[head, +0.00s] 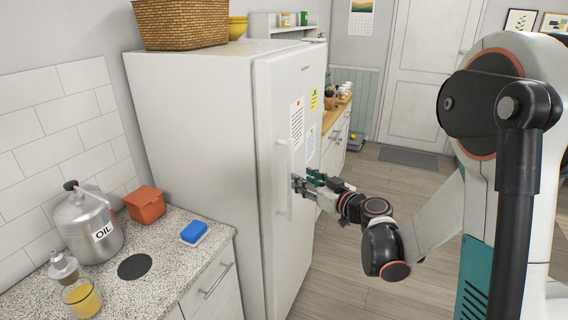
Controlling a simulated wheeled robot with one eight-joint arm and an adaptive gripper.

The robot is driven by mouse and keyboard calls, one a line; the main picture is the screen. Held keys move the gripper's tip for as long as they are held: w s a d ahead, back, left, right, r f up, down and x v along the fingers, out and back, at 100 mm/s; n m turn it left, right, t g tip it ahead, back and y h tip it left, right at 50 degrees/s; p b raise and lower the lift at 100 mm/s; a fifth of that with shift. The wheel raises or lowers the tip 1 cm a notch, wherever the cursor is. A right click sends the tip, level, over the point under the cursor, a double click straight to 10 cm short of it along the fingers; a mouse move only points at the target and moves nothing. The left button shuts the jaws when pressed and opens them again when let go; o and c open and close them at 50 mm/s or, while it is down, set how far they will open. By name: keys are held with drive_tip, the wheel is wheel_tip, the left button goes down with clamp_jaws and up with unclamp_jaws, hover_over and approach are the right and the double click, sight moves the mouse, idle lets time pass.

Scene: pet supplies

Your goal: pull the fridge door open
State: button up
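The white fridge (197,120) stands against the wall left of centre. Its door (290,80) faces right and looks shut. A long vertical white handle (283,178) is on the door's near side. Papers and a yellow note are fixed to the door. My gripper (298,184) is at the handle's right side, about mid-height, with its fingers pointing left towards it. The fingertips are small and close to the handle, so I cannot tell whether they touch it or are around it.
A speckled counter (180,262) at the front left holds an oil can (88,222), an orange box (145,204), a blue sponge (194,231) and a glass (82,298). A wicker basket (182,24) sits on the fridge.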

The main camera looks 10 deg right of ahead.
sight(292, 166)
drive_tip(key=w+d+f+t, duration=0.2)
drive_tip(key=d+f, duration=0.1)
drive_tip(key=d, duration=0.1)
drive_tip(key=x, duration=0.4)
drive_tip(key=b+x, duration=0.1)
drive_tip(key=x, duration=0.8)
drive_tip(key=shift+w+a+f, duration=0.2)
drive_tip(key=shift+w+f, duration=0.05)
drive_tip(key=shift+w, duration=0.1)
clamp_jaws()
